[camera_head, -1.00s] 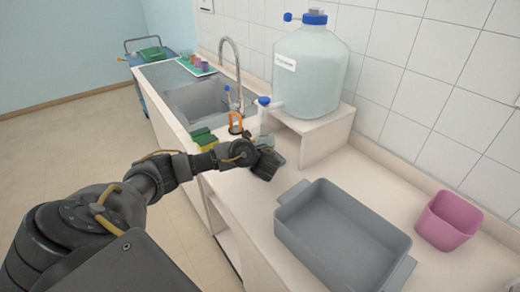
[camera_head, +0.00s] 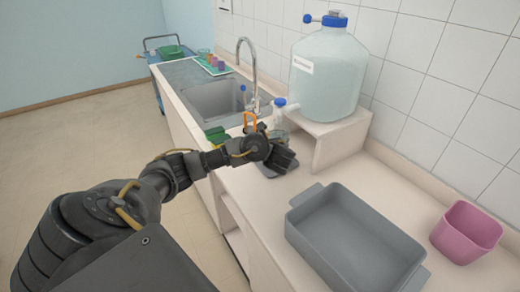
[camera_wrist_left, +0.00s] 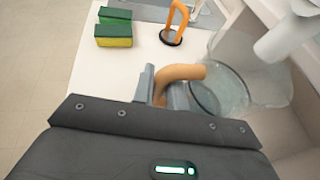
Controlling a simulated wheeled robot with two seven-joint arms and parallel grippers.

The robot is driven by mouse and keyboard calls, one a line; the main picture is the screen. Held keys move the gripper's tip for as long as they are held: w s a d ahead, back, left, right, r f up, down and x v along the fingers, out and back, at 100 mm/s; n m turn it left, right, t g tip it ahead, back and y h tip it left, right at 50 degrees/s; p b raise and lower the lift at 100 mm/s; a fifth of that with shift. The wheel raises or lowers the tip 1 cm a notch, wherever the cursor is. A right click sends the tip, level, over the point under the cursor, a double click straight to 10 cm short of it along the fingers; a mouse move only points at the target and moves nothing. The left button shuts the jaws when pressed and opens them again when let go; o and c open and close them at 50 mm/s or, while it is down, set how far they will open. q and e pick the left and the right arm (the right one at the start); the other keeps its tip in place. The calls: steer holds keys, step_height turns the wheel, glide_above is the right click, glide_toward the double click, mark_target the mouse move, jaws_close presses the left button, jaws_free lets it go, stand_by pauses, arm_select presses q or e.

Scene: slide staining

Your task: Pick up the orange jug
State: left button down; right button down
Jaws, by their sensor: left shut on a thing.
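The orange jug is a clear glass vessel (camera_wrist_left: 228,88) with an orange handle (camera_wrist_left: 182,73) in the left wrist view. My left gripper (camera_wrist_left: 163,92) is shut on that handle, with one finger on each side of it. The glass body is to the right of the fingers, below a pale spout. In the head view the jug (camera_head: 278,136) is mostly hidden behind my left gripper (camera_head: 282,160). I cannot tell whether it is clear of the counter. My right gripper is not in view.
A large water container (camera_head: 326,75) stands on a raised shelf with its tap near the jug. An upright orange loop (camera_wrist_left: 176,20) on a dark base and sponges (camera_wrist_left: 113,34) are nearby. A grey tray (camera_head: 352,243) and pink bin (camera_head: 467,232) stand on the right; the sink (camera_head: 220,101) is behind.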

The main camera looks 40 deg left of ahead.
arm_select(q)
steer(key=s+a, duration=0.2)
steer(key=s, duration=0.6)
steer(key=s+a, duration=0.3)
steer(key=s, duration=0.6)
steer(key=shift+s+r+b, duration=0.15)
steer(key=shift+b, duration=0.15)
